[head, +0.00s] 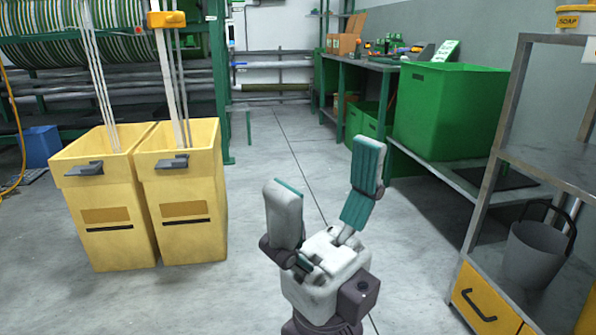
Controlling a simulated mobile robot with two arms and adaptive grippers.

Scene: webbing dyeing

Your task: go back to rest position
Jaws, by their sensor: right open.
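My right gripper (322,188) stands up in the lower middle of the head view, with its fingers pointing away and upward. Its two fingers with teal pads are spread apart, and nothing is between them. It is over the grey floor and appears clear of the objects around it. My left gripper is not in the head view.
Two yellow bins (108,208) with pale webbing strands hanging into them stand at left. A green crate (447,112) sits on a low shelf at right. A metal rack with a grey bucket (535,252) is at the right edge. The middle floor (265,170) is clear.

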